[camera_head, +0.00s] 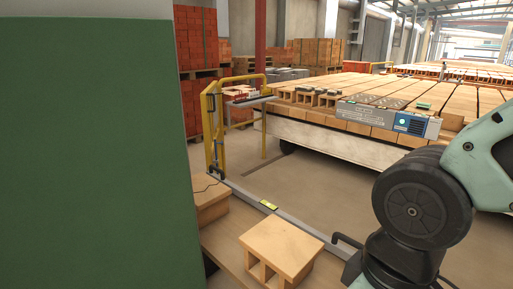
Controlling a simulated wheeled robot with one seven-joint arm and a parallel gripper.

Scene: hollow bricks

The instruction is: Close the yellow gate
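The yellow gate (220,128) is a tubular frame standing upright at left of centre, beyond the near bench. Its bars run from a near post back towards the long brick table. I cannot tell from this view how far it is swung open, or which bars are the fixed post. My gripper is out of view. Only the links of my arm show, at the right edge, well apart from the gate in the picture.
A long table of bricks (330,148) stands behind. A green panel (95,150) blocks the left. Bare floor (320,190) lies between bench and table.

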